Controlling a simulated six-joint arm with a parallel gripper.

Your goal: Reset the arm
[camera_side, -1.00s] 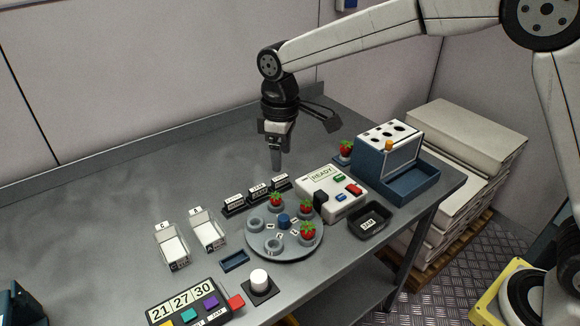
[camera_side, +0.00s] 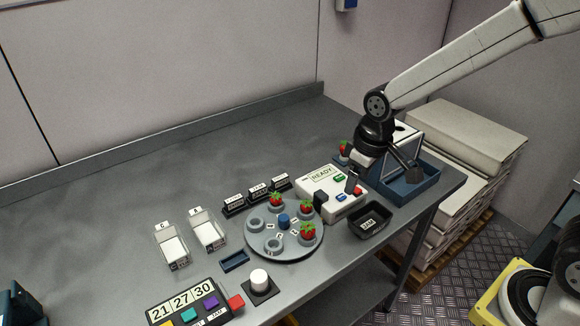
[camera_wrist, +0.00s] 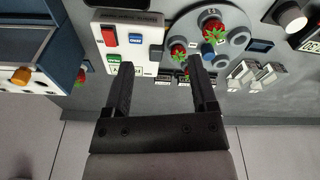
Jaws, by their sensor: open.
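My gripper (camera_side: 351,180) hangs over the right part of the table in the side view, in front of the blue-and-white machine and above the white READY panel (camera_side: 318,181). In the wrist view my gripper (camera_wrist: 160,78) shows two dark fingers spread apart with nothing between them. Beyond the fingertips lie the READY panel with red, blue and green buttons and the grey round tray (camera_side: 262,249), which bears several strawberries (camera_side: 307,232). The arm hides part of the machine in the side view.
The blue-and-white machine (camera_side: 416,187) stands at the right, with a strawberry (camera_side: 344,148) beside it. A black bin (camera_side: 370,222) sits at the table's front edge. White racks (camera_side: 208,230), a number panel (camera_side: 190,303) and a white button (camera_side: 259,278) are left. The table's back left is bare.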

